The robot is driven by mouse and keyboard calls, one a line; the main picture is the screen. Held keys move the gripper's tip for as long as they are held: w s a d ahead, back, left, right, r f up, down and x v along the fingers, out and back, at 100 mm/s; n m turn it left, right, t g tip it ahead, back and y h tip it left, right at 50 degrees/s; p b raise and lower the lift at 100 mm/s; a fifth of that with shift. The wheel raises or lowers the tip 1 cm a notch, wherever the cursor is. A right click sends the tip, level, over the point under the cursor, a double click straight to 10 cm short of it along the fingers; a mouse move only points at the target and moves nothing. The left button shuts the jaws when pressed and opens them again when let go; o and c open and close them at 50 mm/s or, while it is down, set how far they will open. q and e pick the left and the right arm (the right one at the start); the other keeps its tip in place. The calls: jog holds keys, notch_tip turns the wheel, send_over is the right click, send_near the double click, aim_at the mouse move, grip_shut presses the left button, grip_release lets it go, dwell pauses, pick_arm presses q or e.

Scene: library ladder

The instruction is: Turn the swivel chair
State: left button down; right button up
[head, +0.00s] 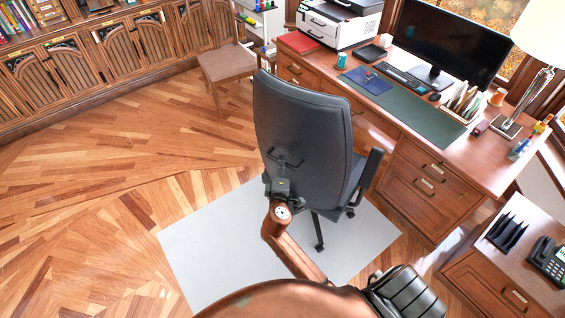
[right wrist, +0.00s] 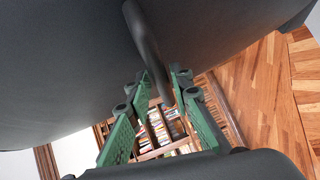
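The swivel chair (head: 305,125) stands at the desk with its dark grey back toward me, on a light floor mat (head: 215,250). A black loop handle (head: 285,160) sticks out of the backrest. My right gripper (head: 281,184) is at the lower back of the chair, right by this handle. In the right wrist view, its green finger pads (right wrist: 164,110) stand apart with a gap between them. The handle (right wrist: 150,50) comes down between the fingertips; I cannot tell whether they touch it. The chair back fills much of that view. My left gripper is not clearly seen.
The desk (head: 470,165) with monitor (head: 450,45) and printer (head: 340,22) is close to the chair's right. A wooden side chair (head: 232,65) stands behind. A low cabinet (head: 510,270) is at the lower right. Open parquet (head: 110,190) lies left.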

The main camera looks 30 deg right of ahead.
jog(key=shift+x, duration=1)
jog(key=shift+s+a, duration=0.1)
jog(key=shift+s, duration=0.1)
jog(key=shift+c, duration=1.4)
jog(key=shift+r, duration=0.1)
grip_shut()
jog(key=shift+a, duration=0.1)
